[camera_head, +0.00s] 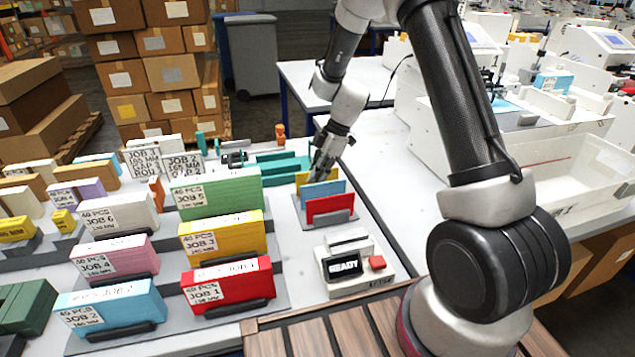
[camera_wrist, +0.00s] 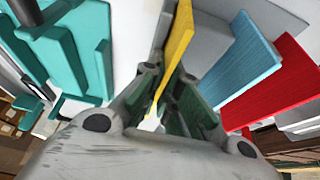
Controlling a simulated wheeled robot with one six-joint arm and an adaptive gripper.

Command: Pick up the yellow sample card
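The yellow sample card (camera_wrist: 179,42) stands on edge between the two fingers of my gripper (camera_wrist: 168,75) in the wrist view. The fingertips lie close on both sides of it; whether both press on it is not clear. In the head view my gripper (camera_head: 323,165) points down at the yellow card (camera_head: 303,178), which shows at the back of a small grey holder (camera_head: 337,224) and is partly hidden by the fingers. A blue card (camera_head: 323,195) and a red card (camera_head: 330,207) stand in front of it; the blue card (camera_wrist: 243,60) and red card (camera_wrist: 285,85) are right of my gripper in the wrist view.
Teal blocks (camera_head: 280,166) lie left of the holder, close to my gripper. Rows of labelled card stacks, such as a green one (camera_head: 218,192), stand further left. A READY box (camera_head: 345,264) with a red button is in front. White machines (camera_head: 560,165) stand right.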

